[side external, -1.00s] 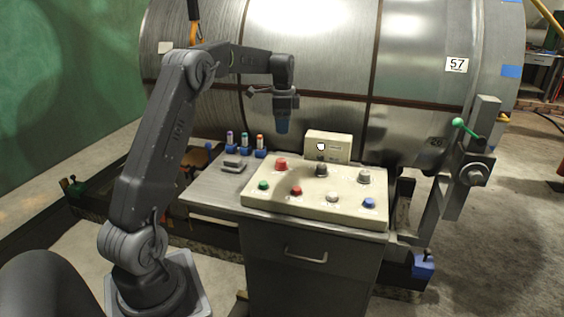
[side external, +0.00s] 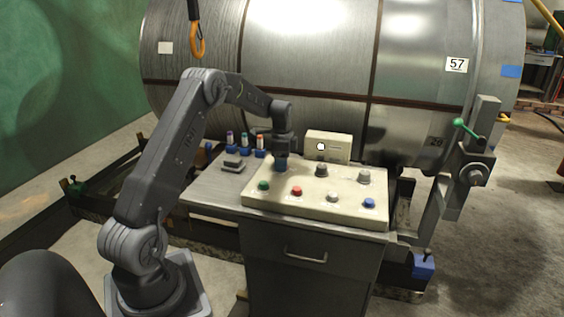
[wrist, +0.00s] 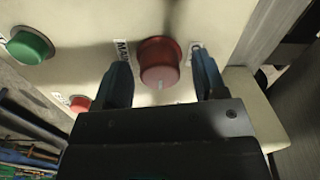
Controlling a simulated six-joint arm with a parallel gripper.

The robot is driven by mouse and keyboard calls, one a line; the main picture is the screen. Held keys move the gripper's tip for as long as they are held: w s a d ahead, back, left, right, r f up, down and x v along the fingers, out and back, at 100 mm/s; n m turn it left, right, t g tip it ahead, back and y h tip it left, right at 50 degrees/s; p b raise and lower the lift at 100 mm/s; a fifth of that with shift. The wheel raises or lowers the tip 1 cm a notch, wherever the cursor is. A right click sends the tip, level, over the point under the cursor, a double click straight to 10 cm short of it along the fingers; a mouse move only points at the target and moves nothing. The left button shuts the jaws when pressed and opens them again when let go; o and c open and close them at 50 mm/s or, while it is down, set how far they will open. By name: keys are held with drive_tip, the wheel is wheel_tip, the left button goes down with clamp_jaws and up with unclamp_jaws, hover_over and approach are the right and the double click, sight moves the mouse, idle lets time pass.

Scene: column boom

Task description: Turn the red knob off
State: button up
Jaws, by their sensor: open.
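The red knob (wrist: 159,62) sits on the beige panel, between the two fingers of my gripper (wrist: 162,80) in the wrist view. Its white pointer mark faces the gripper's body, towards the bottom of that picture. Printed labels stand on either side of the knob; one begins "MAIN" and the other is partly hidden. The fingers are open, with a gap to the knob on both sides. In the side view my gripper (side external: 281,165) is down over the panel's back left corner and hides the red knob.
The beige panel (side external: 257,201) also carries a green button (side external: 263,185), a smaller red button (side external: 297,190), a white one (side external: 333,196), a blue one (side external: 369,203), a black knob (side external: 321,170) and a grey knob (side external: 364,176). A beige box (side external: 340,147) stands behind. Several markers (side external: 245,143) stand at left.

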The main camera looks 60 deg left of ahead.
drive_tip(key=shift+f, duration=0.2)
drive_tip(key=c, duration=0.9)
